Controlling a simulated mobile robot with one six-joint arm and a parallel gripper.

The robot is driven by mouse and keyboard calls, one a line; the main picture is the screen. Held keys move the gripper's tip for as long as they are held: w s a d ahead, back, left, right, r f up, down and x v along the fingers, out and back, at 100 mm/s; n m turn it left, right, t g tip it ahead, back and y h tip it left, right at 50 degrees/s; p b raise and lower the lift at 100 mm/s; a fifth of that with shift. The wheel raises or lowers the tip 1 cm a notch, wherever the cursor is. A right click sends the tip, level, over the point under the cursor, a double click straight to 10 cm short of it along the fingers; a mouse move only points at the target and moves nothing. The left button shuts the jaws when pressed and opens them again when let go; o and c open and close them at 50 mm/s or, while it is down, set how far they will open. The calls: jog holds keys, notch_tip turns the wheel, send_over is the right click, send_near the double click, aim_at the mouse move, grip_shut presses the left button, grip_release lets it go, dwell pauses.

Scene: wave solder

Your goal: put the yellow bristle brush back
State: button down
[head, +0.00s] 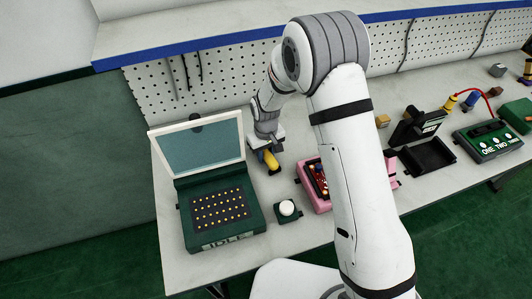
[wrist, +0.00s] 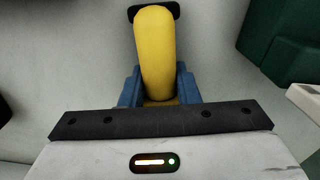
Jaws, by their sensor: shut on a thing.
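The yellow bristle brush (wrist: 155,50) is held between the blue fingers of my gripper (wrist: 159,88) in the wrist view. Its rounded yellow body points away from the gripper, and a dark piece shows at its far end. In the head view the brush (head: 271,160) hangs below my gripper (head: 264,150), just right of the green machine with the raised lid. I cannot tell whether the brush touches the bench.
The green machine (head: 254,216) with a raised framed lid (head: 241,128) stands left. A small box with a white knob (head: 287,208) is beside it. A pink bin (head: 307,185) of small parts sits right, partly behind my arm. A pegboard (head: 240,80) runs behind.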

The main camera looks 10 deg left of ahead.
aim_at(266, 151)
jog(key=shift+f, duration=0.15)
jog(key=c, duration=1)
grip_release()
notch_tip(266, 151, up, 8)
jog(key=shift+f+b, duration=0.1)
jog(key=shift+b, duration=0.6)
